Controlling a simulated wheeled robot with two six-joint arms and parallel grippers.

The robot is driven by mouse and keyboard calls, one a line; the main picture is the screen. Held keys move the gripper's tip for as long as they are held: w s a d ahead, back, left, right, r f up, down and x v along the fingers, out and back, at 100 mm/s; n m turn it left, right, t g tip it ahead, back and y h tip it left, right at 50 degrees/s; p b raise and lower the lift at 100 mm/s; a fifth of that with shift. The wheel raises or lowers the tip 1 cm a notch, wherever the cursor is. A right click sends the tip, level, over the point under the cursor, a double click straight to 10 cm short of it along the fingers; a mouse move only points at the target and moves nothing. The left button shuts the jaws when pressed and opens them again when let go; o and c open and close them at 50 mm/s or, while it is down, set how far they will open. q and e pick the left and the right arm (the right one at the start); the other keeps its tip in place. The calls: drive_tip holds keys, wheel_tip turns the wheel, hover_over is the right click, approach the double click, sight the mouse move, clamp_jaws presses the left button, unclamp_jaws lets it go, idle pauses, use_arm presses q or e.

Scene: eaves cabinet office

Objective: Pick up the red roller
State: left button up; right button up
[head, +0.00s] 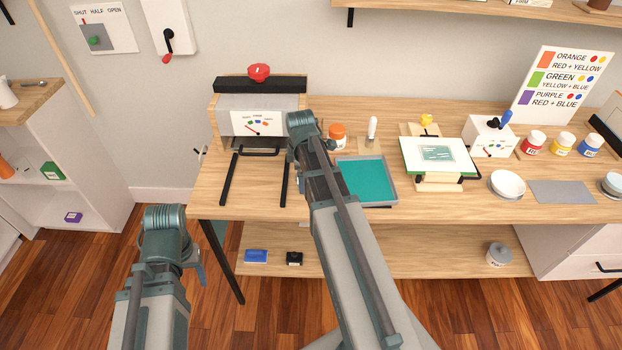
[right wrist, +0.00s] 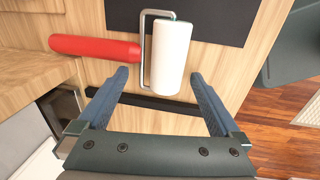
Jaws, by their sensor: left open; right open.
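The red roller shows in the right wrist view, with a red handle (right wrist: 95,47), a metal wire frame and a white cylinder (right wrist: 171,57). It lies on a light wood surface. My right gripper (right wrist: 160,76) is open, its two blue fingers pointing at the roller. The white cylinder is between and just beyond the fingertips; the red handle extends to the left of them. I see no grip on it. In the head view the roller cannot be made out, and my right arm covers part of the bench. My left gripper (head: 200,265) is open and low, left of the bench.
The wood bench (head: 225,192) carries a press-like box (head: 262,108), a teal tray (head: 390,200), a white board (head: 412,149), a bowl (head: 507,184) and paint jars (head: 533,141). Black rails lie near my right arm. A white shelf unit (head: 75,170) stands at left, with open floor between.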

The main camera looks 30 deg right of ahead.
drive_tip(key=shift+f, duration=0.1)
clamp_jaws()
idle(0.5)
